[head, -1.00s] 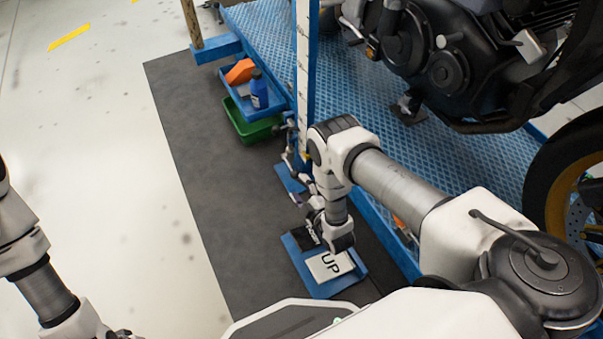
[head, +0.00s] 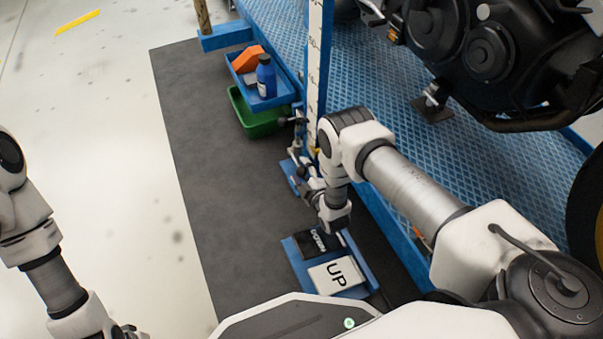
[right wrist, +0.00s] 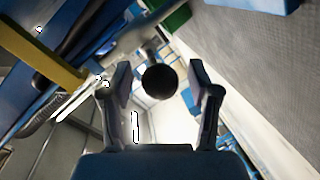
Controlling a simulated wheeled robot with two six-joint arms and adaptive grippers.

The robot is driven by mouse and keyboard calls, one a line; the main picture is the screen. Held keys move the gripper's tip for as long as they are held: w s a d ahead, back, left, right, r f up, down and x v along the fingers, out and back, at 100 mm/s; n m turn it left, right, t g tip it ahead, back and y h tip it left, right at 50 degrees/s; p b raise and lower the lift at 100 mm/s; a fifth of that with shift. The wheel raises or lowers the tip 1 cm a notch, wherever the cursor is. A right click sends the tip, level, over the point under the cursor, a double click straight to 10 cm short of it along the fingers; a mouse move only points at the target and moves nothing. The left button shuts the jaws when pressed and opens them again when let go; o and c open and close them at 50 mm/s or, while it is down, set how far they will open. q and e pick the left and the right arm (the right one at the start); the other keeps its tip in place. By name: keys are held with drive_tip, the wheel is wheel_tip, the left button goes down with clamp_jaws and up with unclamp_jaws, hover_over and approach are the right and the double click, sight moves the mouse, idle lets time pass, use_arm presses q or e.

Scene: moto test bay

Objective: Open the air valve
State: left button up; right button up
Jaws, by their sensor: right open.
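In the right wrist view a black ball knob (right wrist: 160,81) on a short metal stem shows between my right gripper's fingers (right wrist: 160,97), which stand apart with space on both sides of the knob. The stem joins a silver pipe (right wrist: 140,38), which appears to be the air valve's fitting. In the head view my right gripper (head: 308,182) is low beside the blue post, in front of small metal fittings (head: 298,130); the knob is not clear there. My left gripper (head: 125,332) is partly cut off at the bottom edge, and its jaws are unclear.
A blue foot pedal with a white "UP" plate (head: 335,274) lies under my right wrist. A blue post with a scale (head: 315,60) and the lift platform (head: 400,150) stand close by. A blue tray (head: 283,101) and green bin (head: 258,124) are beyond. Floor at left is clear.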

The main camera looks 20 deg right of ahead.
drive_tip(key=shift+c, duration=0.3)
clamp_jaws()
drive_tip(key=shift+r, duration=0.15)
